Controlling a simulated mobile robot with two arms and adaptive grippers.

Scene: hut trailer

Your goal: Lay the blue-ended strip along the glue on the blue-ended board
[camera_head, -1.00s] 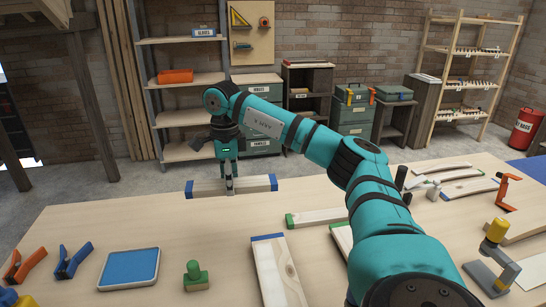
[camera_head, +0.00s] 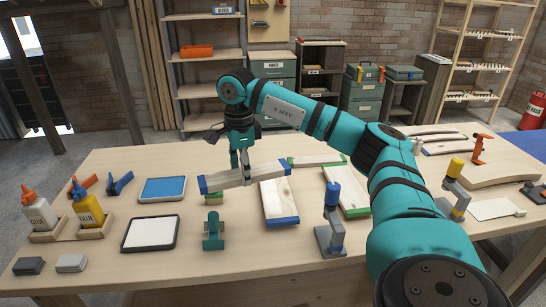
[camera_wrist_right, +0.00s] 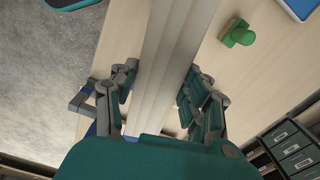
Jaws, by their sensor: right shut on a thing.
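The blue-ended strip (camera_head: 225,182) is a pale wooden bar with blue ends. My right gripper (camera_head: 246,176) is shut on it near its middle and holds it over the table, slightly tilted in the head view. In the wrist view the strip (camera_wrist_right: 176,45) runs between the fingers (camera_wrist_right: 158,92). The blue-ended board (camera_head: 279,198) lies on the table just right of and nearer than the strip, its near end blue. The strip looks apart from the board; its exact height is unclear. I cannot make out glue on the board. My left gripper is out of view.
A green-ended board (camera_head: 344,188) lies to the right, a green-ended strip (camera_head: 318,160) behind. A green-handled block (camera_head: 213,197), teal stand (camera_head: 213,232), blue-topped tool (camera_head: 331,215), blue pad (camera_head: 163,189), white pad (camera_head: 150,233) and glue bottles (camera_head: 88,205) stand around. The table's near middle is fairly clear.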

